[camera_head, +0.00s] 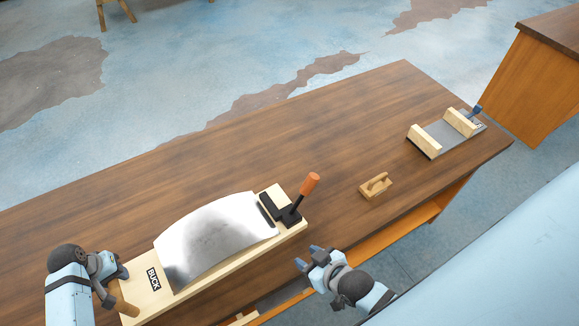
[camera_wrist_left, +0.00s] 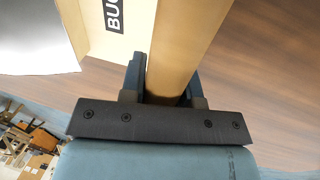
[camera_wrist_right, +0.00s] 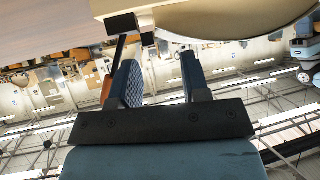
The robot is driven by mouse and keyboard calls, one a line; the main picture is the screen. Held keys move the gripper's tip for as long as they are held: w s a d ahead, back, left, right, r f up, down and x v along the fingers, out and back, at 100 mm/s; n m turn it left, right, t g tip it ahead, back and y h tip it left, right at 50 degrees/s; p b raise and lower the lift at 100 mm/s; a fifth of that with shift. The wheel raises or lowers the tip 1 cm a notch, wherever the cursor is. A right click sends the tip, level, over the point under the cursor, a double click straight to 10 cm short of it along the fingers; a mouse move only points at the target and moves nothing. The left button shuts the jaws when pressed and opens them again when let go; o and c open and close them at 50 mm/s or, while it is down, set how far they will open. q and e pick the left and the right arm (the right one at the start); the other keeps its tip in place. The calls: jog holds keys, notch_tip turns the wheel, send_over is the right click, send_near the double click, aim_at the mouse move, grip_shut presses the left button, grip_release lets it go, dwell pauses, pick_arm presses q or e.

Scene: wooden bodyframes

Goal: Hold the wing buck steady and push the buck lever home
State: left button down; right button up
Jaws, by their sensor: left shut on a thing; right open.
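The wing buck (camera_head: 278,238) is a pale wooden board with a curved shiny metal sheet (camera_head: 215,240) and a BUCK label (camera_head: 153,279), lying on the bench. The buck lever (camera_head: 310,184) has an orange handle, stands up from a black clamp (camera_head: 281,211) at the board's right end, and leans right. My left gripper (camera_head: 117,292) is shut around the wooden handle (camera_head: 125,308) at the board's left end; the handle also fills the jaws in the left wrist view (camera_wrist_left: 182,55). My right gripper (camera_head: 307,257) is open and empty, in front of the board's right end, below the lever and apart from it.
The brown bench (camera_head: 270,150) is clear behind the buck. A small wooden block with a handle (camera_head: 375,186) lies right of the lever. A grey plate with two wooden blocks (camera_head: 441,138) sits at the bench's right end. A wooden cabinet (camera_head: 540,75) stands beyond.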

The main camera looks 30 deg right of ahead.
aim_at(303, 195)
jog(key=c, duration=0.6)
jog(key=shift+w+d+f+m, duration=0.1)
jog(key=shift+w+m, duration=0.1)
jog(key=shift+m, duration=0.2)
grip_shut()
jog(key=w+d+m+t+y, duration=0.1)
jog(key=d+m, duration=0.1)
jog(key=m, duration=0.1)
jog(key=w+d+f+m+t, duration=0.1)
jog(key=d+m, duration=0.2)
jog(key=w+d+f+m+t+y, duration=0.1)
jog(key=d+m+t, duration=0.1)
jog(key=m, duration=0.1)
jog(key=shift+d+f+y, duration=0.2)
jog(key=shift+d+y, duration=0.1)
jog(key=w+d+r+m+t+y, duration=0.1)
jog(key=d+m+t+y, duration=0.1)
jog(key=d+m, duration=0.4)
jog(key=w+d+r+m+t+y, duration=0.15)
jog(key=d+m, duration=0.25)
jog(key=d, duration=0.5)
jog(key=w+a+r, duration=0.4)
jog(key=w+a, duration=0.4)
jog(key=shift+w+r+y, duration=0.25)
jog(key=shift+w+y, duration=0.05)
jog(key=shift+y, duration=0.05)
